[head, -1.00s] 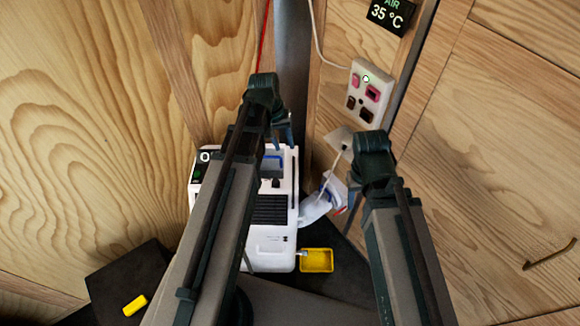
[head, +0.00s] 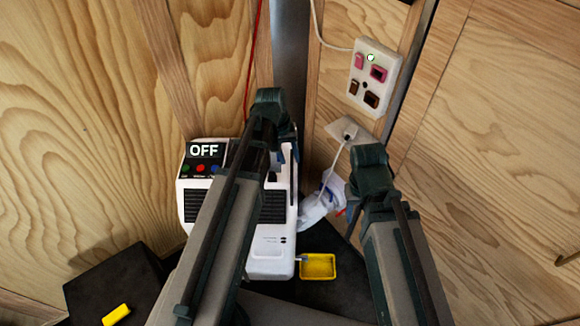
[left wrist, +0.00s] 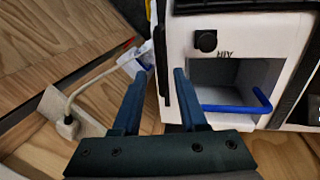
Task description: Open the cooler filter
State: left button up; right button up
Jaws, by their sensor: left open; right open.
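The white cooler (head: 272,245) stands on a dark surface in the head view, its panel reading OFF (head: 203,150). My left arm hides part of its front and top. In the left wrist view, the cooler (left wrist: 205,22) has a recess (left wrist: 222,75) with a blue bar handle (left wrist: 240,104), a black knob (left wrist: 206,40) and upside-down AIR lettering. My left gripper (left wrist: 159,76) is open beside the recess, a thin dark upright strip (left wrist: 160,55) showing between its fingers; contact is unclear. My right gripper (head: 347,203) is open, right of the cooler, its fingers mostly hidden.
A yellow tray (head: 318,277) sits at the cooler's lower right. A clear bag-like item (head: 322,205) and a white cable lie near my right gripper. A socket panel (head: 372,75) is on the wall. A yellow block (head: 116,315) lies on a black box (head: 110,280).

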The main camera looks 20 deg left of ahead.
pick_arm(q)
jog(key=shift+d+f+b, duration=0.15)
jog(key=shift+f+b, duration=0.25)
jog(key=shift+f, duration=0.4)
grip_shut()
dwell(0.9)
